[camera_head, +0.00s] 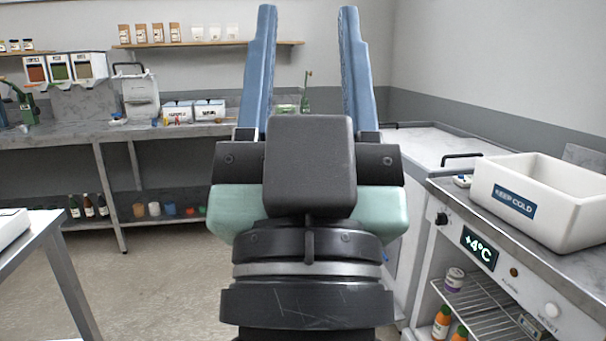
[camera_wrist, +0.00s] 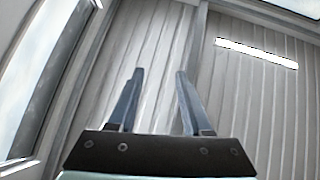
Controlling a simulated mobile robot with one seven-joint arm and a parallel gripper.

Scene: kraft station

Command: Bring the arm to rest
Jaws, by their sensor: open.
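My gripper (camera_head: 307,65) stands upright in the middle of the head view, its two blue fingers pointing up and spread well apart. Nothing is between them. In the wrist view my gripper (camera_wrist: 158,85) is also open and empty, against a panelled ceiling (camera_wrist: 245,90) with a bright strip light (camera_wrist: 256,53). My gripper touches nothing that I can see. My wrist and gripper body hide the middle of the room in the head view.
A white "KEEP COLD" bin (camera_head: 545,200) stands on the fridge counter at right. A long workbench (camera_head: 75,135) with dispensers and small containers runs along the back left. A table corner (camera_head: 35,235) juts in at left. Bare floor (camera_head: 160,290) lies between.

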